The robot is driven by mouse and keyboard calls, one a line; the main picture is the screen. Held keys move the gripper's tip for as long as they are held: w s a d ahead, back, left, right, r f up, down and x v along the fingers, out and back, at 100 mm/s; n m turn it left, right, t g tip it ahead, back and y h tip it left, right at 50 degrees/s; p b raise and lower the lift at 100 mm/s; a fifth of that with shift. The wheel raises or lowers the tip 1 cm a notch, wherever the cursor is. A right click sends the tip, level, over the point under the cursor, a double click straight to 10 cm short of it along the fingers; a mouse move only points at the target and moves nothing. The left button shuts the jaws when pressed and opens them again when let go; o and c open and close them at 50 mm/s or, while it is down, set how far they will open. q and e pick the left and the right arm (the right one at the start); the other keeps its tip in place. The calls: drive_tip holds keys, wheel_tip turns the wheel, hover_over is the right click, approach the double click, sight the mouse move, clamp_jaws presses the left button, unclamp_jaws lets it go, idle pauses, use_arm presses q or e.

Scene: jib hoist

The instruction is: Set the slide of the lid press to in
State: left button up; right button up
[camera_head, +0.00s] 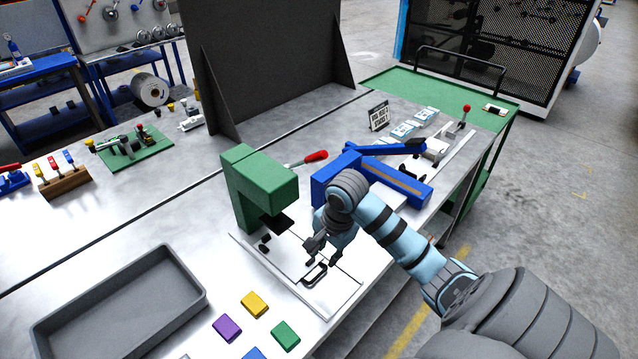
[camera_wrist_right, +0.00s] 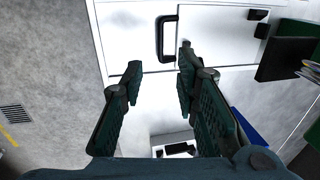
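The lid press (camera_head: 258,185) is a green C-shaped frame with a red-knobbed lever (camera_head: 316,156), standing on the metal table. Its slide is a pale flat plate (camera_head: 332,292) lying in front of the press, at the right end of the base, clear of the press head. A black bar handle (camera_head: 315,274) stands on the slide; it also shows in the wrist view (camera_wrist_right: 162,40). My right gripper (camera_head: 323,256) is just above the handle, pointing down. In the wrist view its fingers (camera_wrist_right: 161,62) are apart, with the handle beyond the tips. My left gripper is out of view.
A blue fixture (camera_head: 380,180) stands close behind my right wrist. A grey tray (camera_head: 120,305) and several coloured blocks (camera_head: 255,304) lie at the front left. The table's right edge (camera_head: 375,290) runs close beside the slide.

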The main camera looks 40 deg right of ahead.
sight(318, 275)
drive_tip(key=f, duration=0.3)
drive_tip(key=w+f, duration=0.1)
drive_tip(key=f, duration=0.3)
drive_tip(key=w+f, duration=0.1)
drive_tip(key=f, duration=0.2)
drive_tip(key=shift+w+a+f, duration=0.1)
drive_tip(key=shift+w+f, duration=0.05)
drive_tip(key=shift+f, duration=0.15)
drive_tip(key=shift+c, duration=0.2)
clamp_jaws()
